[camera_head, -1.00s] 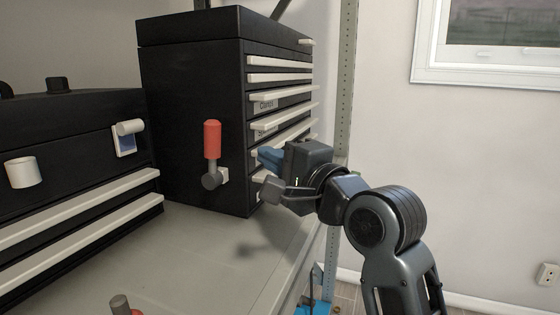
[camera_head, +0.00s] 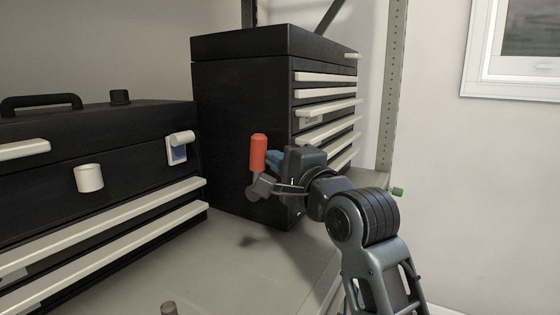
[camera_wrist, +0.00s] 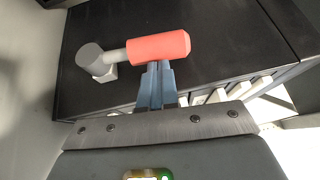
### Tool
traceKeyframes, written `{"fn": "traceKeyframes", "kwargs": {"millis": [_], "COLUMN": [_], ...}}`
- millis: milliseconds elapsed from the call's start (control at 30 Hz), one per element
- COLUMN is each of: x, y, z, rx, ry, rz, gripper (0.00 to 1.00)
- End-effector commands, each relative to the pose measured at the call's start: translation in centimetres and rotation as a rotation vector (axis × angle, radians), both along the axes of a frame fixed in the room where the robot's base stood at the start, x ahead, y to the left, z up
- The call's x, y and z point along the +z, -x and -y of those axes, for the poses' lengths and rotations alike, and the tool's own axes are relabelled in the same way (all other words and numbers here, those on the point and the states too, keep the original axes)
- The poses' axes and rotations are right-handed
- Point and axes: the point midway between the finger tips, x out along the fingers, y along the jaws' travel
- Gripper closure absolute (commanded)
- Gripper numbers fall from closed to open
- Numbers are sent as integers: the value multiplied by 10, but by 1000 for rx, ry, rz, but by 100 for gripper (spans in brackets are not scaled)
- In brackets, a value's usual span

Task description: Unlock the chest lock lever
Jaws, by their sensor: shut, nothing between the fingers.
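The lock lever has a red handle (camera_head: 258,152) on a grey pivot (camera_head: 257,188), on the side of the tall black chest (camera_head: 230,110). The handle stands upright in the head view. In the wrist view the red handle (camera_wrist: 160,47) lies crosswise, with its grey pivot (camera_wrist: 92,60) to the left. My gripper (camera_head: 270,158) is beside the handle, on its right in the head view. In the wrist view its blue fingers (camera_wrist: 157,70) are together and empty, their tips at the handle's edge. I cannot tell whether they touch it.
A second black chest (camera_head: 100,145) with white drawer pulls stands at left on the grey shelf (camera_head: 215,275). The tall chest's white drawer pulls (camera_head: 325,92) are close behind my gripper. A rack post (camera_head: 392,90) rises at right. The shelf front is mostly clear.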

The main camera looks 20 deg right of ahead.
Motion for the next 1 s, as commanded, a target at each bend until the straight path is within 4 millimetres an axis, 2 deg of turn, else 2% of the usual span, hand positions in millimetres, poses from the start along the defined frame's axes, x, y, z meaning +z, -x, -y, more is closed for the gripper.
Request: {"fn": "traceKeyframes", "kwargs": {"millis": [400, 1000], "x": [11, 8], "y": [-10, -15], "z": [-10, -15], "rx": [1, 8], "ry": [54, 77], "rz": [-78, -100], "gripper": [100, 100]}}
